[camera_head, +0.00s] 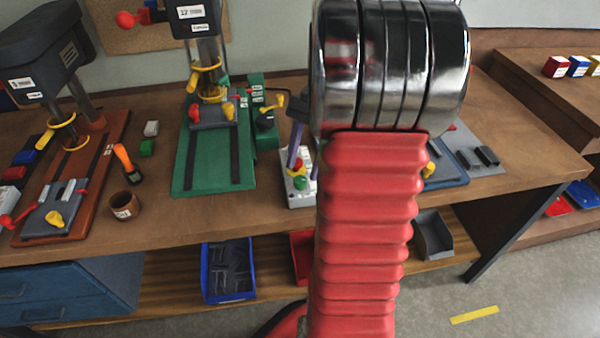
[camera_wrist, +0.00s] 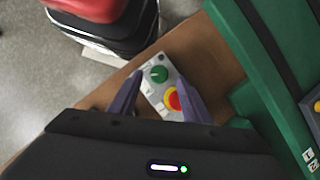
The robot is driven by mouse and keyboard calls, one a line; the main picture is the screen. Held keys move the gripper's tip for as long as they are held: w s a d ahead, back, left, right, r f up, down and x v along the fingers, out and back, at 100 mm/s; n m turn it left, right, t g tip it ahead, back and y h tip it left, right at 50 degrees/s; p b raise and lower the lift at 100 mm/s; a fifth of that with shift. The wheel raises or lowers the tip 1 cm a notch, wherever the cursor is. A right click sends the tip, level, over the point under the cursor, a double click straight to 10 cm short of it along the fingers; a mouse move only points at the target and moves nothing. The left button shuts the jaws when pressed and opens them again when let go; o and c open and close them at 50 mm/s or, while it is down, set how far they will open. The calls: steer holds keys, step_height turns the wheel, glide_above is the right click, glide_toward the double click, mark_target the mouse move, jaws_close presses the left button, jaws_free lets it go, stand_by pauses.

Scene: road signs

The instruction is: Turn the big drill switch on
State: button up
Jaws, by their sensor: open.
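A grey switch box lies on the wooden bench; its front edge shows in the head view (camera_head: 299,197), partly hidden by my arm. In the wrist view, the switch box (camera_wrist: 153,96) has a green knob (camera_wrist: 158,74) and a red button in a yellow ring (camera_wrist: 173,99). My gripper (camera_wrist: 158,80) is open, with one purple finger on each side of the box in the picture and nothing held. The gap between the fingers and the knob cannot be judged. In the head view, my gripper (camera_head: 298,150) shows beside the arm above the box.
A drill press with a green base (camera_head: 215,165) stands left of the box, and another with a brown base (camera_head: 85,180) farther left. A blue-based machine (camera_head: 450,172) is right, mostly behind my arm. A brown cup (camera_head: 124,206) stands near the bench's front edge.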

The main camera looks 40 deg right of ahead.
mark_target(300, 178)
steer(key=shift+x, duration=1.55)
